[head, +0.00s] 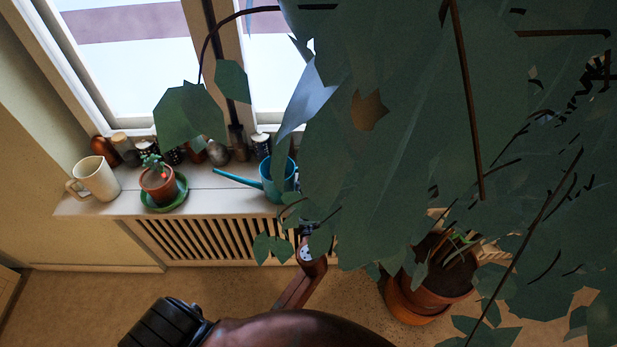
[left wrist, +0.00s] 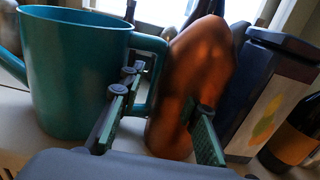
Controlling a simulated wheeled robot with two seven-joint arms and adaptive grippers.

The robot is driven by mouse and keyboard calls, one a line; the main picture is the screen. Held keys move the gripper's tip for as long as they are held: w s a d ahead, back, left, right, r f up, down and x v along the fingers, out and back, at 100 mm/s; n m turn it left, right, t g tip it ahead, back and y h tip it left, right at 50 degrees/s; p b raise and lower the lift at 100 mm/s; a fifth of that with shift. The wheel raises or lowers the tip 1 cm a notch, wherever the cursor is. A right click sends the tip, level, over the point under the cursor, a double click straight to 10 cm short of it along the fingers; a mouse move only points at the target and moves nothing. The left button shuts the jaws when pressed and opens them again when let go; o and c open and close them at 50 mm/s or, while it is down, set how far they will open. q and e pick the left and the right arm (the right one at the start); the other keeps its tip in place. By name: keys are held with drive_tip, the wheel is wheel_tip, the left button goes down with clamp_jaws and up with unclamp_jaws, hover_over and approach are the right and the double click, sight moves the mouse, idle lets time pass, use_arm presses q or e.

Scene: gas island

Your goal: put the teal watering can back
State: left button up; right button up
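The teal watering can (head: 271,184) stands upright on the windowsill in the head view, its spout pointing left. Leaves hide its right side. In the left wrist view the can (left wrist: 75,75) fills the left, with its handle (left wrist: 153,80) toward my left gripper (left wrist: 162,125). That gripper is open, with its left finger close to the can's wall and handle. Its right finger is in front of a copper-brown vase (left wrist: 190,75). The handle lies between the fingers; I cannot tell whether either touches it. Leaves cover this gripper in the head view. My right gripper is not in view.
A large leafy plant (head: 390,130) blocks much of the head view; its pot (head: 440,285) is on the floor. A dark box (left wrist: 270,95) and bottle (left wrist: 290,140) stand right of the vase.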

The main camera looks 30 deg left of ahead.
use_arm(q)
drive_tip(key=shift+v, duration=2.5)
